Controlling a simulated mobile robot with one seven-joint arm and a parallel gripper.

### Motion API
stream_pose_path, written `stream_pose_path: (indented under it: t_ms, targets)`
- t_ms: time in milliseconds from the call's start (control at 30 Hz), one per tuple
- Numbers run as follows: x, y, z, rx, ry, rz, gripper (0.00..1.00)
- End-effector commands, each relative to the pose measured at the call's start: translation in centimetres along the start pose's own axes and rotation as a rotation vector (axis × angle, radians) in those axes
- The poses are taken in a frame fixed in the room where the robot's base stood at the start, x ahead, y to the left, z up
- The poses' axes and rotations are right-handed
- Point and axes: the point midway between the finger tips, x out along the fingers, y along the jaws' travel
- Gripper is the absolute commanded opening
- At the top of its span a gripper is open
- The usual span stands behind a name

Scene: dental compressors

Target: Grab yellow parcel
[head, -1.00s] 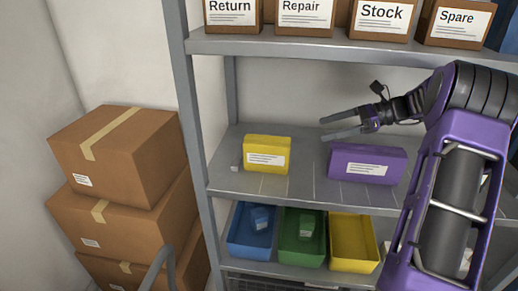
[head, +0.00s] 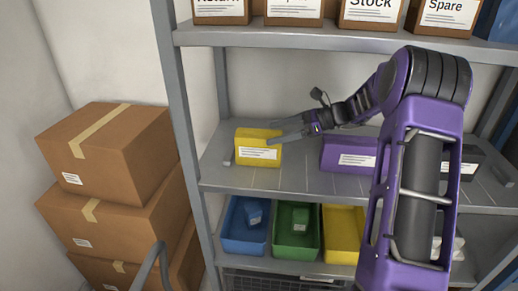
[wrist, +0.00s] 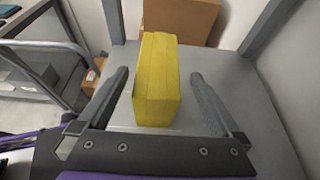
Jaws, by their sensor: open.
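The yellow parcel (head: 258,148) stands upright on the middle shelf, toward its left end, with a white label on its front. My gripper (head: 272,129) is open at the parcel's right side, and its fingers point left toward it. In the wrist view the yellow parcel (wrist: 157,80) stands between the two open fingers of my gripper (wrist: 160,80), with a visible gap on each side. The head view does not show clearly whether a finger touches it.
A purple parcel (head: 349,154) stands to the right on the same shelf (head: 300,185). Blue (head: 245,245), green (head: 296,250) and yellow bins (head: 342,250) are below. A shelf post (head: 187,120) rises at the left, beside stacked cardboard boxes (head: 105,155). Labelled boxes line the shelf above.

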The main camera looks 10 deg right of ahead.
Motion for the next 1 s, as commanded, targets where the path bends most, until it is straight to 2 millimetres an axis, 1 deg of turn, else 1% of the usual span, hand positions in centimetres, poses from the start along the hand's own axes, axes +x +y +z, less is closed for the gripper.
stream_pose_path:
  t_ms: [100, 233, 300, 500, 567, 600, 967, 1000]
  targets:
    - [1.9, 0.3, 0.1, 0.0, -0.001, 0.003, 1.0]
    - [3.8, 0.3, 0.1, 0.0, -0.001, 0.003, 1.0]
    - [4.2, 0.3, 0.1, 0.0, 0.0, 0.002, 1.0]
    - [4.2, 0.3, 0.1, 0.0, 0.0, 0.0, 1.0]
    - [4.2, 0.3, 0.1, 0.0, 0.0, 0.0, 0.89]
    - [4.2, 0.3, 0.1, 0.0, 0.0, 0.0, 0.82]
    - [4.2, 0.3, 0.1, 0.0, 0.0, 0.0, 0.17]
    - [4.2, 0.3, 0.1, 0.0, 0.0, 0.0, 0.1]
